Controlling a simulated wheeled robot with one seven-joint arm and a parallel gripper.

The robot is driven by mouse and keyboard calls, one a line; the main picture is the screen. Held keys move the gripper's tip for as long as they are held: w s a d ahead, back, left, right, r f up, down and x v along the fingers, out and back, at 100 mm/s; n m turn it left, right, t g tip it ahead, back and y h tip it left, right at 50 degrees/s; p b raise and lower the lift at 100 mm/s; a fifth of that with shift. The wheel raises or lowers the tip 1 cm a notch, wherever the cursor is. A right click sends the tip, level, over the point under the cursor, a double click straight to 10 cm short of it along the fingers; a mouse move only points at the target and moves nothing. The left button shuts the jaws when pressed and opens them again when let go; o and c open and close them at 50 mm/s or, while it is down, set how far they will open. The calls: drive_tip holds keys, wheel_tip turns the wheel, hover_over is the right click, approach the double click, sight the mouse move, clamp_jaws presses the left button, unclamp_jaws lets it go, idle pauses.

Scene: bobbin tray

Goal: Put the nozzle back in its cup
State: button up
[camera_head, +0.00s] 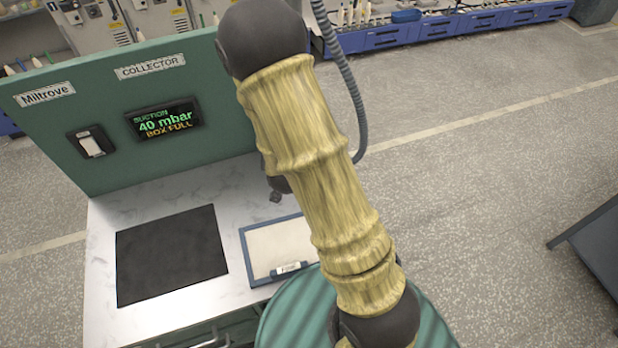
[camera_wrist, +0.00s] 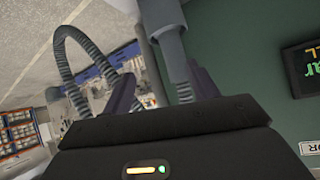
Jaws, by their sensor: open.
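A smooth grey tube (camera_wrist: 163,25), which looks like the nozzle, comes down from the top of the wrist view and joins a ribbed grey hose (camera_wrist: 180,82). My gripper (camera_wrist: 164,88) is open, with one dark finger on each side of the tube and hose. I cannot tell whether either finger touches them. The tube's upper end is out of frame, and I cannot make out the cup. In the head view my yellow-sleeved arm hides most of the gripper's area. The hose (camera_head: 345,75) hangs to the right of the arm there.
The green collector panel (camera_head: 85,165) carries a display reading 40 mbar, BOX FULL. A black mat (camera_head: 170,255) and a blue-rimmed tray (camera_head: 250,265) lie on the white worktop (camera_head: 115,215). A teal ribbed drum (camera_head: 290,315) stands in front. Open floor (camera_head: 500,190) lies to the right.

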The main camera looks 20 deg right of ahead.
drive_tip(key=s+r+n+g+y, duration=0.1)
drive_tip(key=s+r+g, duration=0.3)
drive_tip(key=s, duration=0.4)
drive_tip(key=s+r+n+g+y, duration=0.1)
drive_tip(key=s+r+n+g, duration=0.2)
drive_tip(key=s, duration=0.6)
wheel_tip(320, 180, up, 3)
drive_tip(key=shift+s+d+f+g, duration=0.1)
drive_tip(key=shift+s+d+g, duration=0.2)
drive_tip(key=shift+g, duration=0.2)
idle(0.4)
